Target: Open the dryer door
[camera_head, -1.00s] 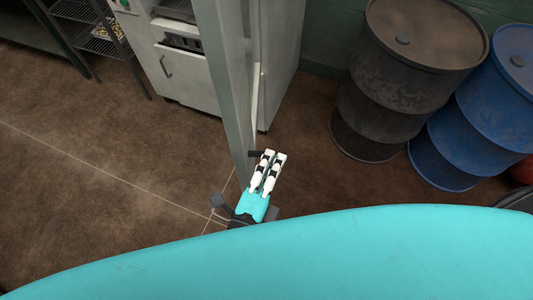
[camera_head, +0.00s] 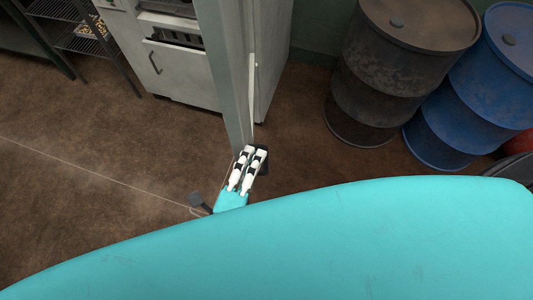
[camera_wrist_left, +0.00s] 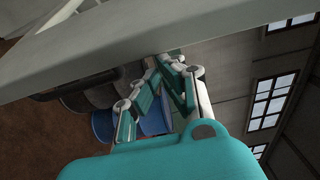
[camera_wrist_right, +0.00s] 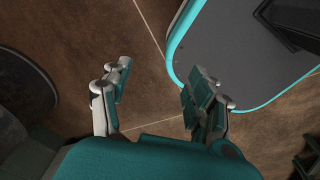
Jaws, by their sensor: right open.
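The grey-white dryer cabinet (camera_head: 277,60) stands at the top of the head view. A tall grey door panel (camera_head: 225,60) shows nearly edge-on in front of it and seems to stand out towards me. My left gripper (camera_head: 255,150) is at the panel's lower visible end, its two fingers close side by side. In the left wrist view a grey beam (camera_wrist_left: 200,30) crosses just beyond these fingers (camera_wrist_left: 160,62), with a dark bar (camera_wrist_left: 75,88) behind. Contact and grip are unclear. My right gripper (camera_wrist_right: 160,72) is open and empty over the floor, outside the head view.
A dark drum (camera_head: 400,70) and a blue drum (camera_head: 480,100) stand on the right. A wire shelf (camera_head: 80,45) is at top left. Brown floor (camera_head: 80,170) is clear on the left. My teal body fills the bottom.

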